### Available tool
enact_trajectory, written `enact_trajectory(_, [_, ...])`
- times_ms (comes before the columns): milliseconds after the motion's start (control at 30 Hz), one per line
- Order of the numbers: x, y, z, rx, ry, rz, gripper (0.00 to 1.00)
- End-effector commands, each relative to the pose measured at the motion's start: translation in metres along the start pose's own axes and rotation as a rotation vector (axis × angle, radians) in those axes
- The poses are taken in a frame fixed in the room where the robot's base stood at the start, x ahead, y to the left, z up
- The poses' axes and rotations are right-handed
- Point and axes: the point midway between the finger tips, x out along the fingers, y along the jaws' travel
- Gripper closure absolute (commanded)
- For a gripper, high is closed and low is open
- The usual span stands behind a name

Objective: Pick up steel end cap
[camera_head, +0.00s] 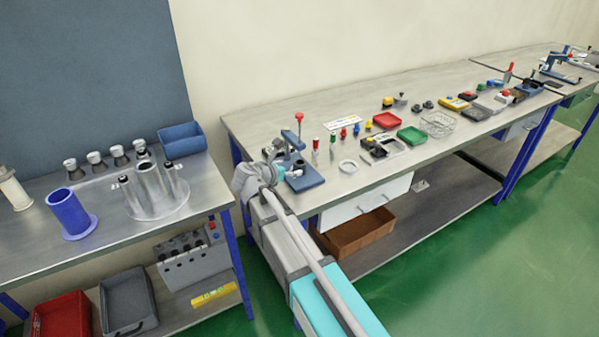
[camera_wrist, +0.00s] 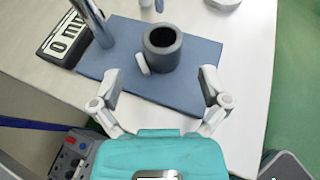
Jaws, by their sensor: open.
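My gripper (camera_wrist: 161,80) is open and empty in the wrist view, its two fingers apart over the near part of a blue base plate (camera_wrist: 185,88). A dark grey hollow cylinder (camera_wrist: 163,48) stands upright on this plate, just beyond the fingertips and between their lines. A small light grey piece (camera_wrist: 142,64) is at the cylinder's left side. I cannot tell whether either is the steel end cap. In the head view my gripper (camera_head: 270,172) is beside the small press (camera_head: 304,178) and partly hides it. Several silver cap-like pieces (camera_head: 95,158) stand on the left bench.
The left bench holds a blue flanged tube (camera_head: 70,212).

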Motion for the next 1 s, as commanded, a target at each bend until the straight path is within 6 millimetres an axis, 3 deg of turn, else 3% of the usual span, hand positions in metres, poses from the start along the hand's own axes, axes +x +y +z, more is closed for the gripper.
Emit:
enact_trajectory(533, [0.009, -0.001, -0.001, 0.001, 0.000, -0.001, 0.05])
enact_trajectory(1000, [0.055, -0.004, -0.003, 0.000, 0.000, -0.001, 0.05])
